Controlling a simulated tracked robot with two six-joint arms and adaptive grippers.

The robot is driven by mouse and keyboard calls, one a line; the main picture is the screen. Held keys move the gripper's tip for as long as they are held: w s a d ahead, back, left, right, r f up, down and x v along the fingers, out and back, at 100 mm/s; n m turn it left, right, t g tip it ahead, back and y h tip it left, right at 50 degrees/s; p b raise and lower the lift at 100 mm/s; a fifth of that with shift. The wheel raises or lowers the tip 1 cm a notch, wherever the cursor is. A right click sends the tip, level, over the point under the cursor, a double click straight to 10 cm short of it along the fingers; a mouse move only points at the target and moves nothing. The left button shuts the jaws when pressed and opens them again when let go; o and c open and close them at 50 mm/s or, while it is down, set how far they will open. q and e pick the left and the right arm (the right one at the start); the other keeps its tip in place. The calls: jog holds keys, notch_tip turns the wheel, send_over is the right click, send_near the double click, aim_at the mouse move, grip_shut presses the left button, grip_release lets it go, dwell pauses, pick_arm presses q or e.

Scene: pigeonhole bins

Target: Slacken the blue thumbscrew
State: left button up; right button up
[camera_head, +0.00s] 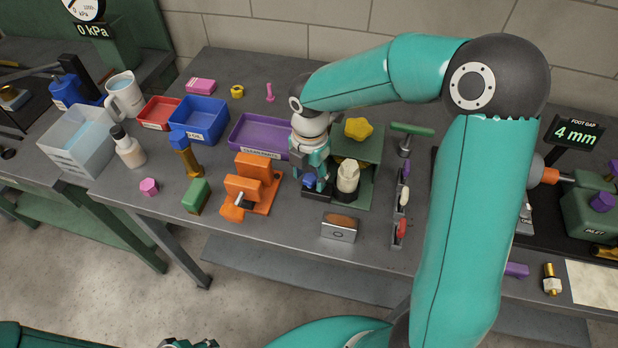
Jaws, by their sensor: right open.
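The small blue thumbscrew (309,181) stands low on a dark fixture (316,195) near the middle of the bench. My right gripper (312,178) points down over it, open, with its fingers close around or just beside the blue head. I cannot tell whether they touch it. The gripper hides part of the thumbscrew and fixture. Only the top of my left gripper (190,344) shows at the bottom edge, away from the bench, and its fingers are cut off.
A white-topped cylinder (347,178) stands right of the gripper on a green stand (372,155) with a yellow star-shaped knob (358,129). An orange vise (262,180) is left. A purple tray (258,138) lies behind. A metal box (340,228) sits in front.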

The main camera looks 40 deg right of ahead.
aim_at(310, 177)
jog(key=shift+r+p, duration=2.5)
jog(key=shift+r, duration=0.6)
jog(key=shift+f, duration=0.1)
notch_tip(310, 177, up, 12)
